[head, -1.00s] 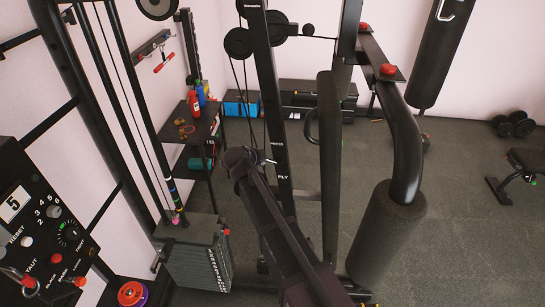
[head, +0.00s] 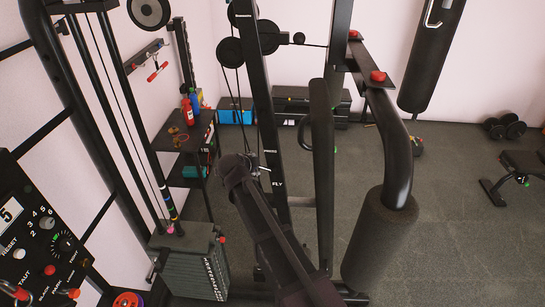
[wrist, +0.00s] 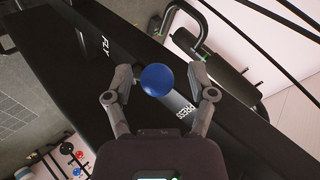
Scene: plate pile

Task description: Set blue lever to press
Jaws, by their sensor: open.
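The blue lever's round knob (wrist: 157,79) shows in the wrist view, on a dark upright. My gripper (wrist: 160,92) is open, with one finger on each side of the knob. I cannot tell whether either finger touches it. The word FLY (wrist: 107,45) is at the knob's upper left and PRESS (wrist: 181,112) at its lower right. In the head view my arm reaches up to the black upright (head: 263,100), which bears PRESS (head: 270,152) above FLY (head: 278,184). The knob is hidden there by my gripper.
A thick padded roller arm (head: 380,240) and an upright pad (head: 322,180) stand close to the right of my arm. A weight stack (head: 195,270) and a control panel (head: 35,225) are at left. Open floor (head: 460,240) lies at right.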

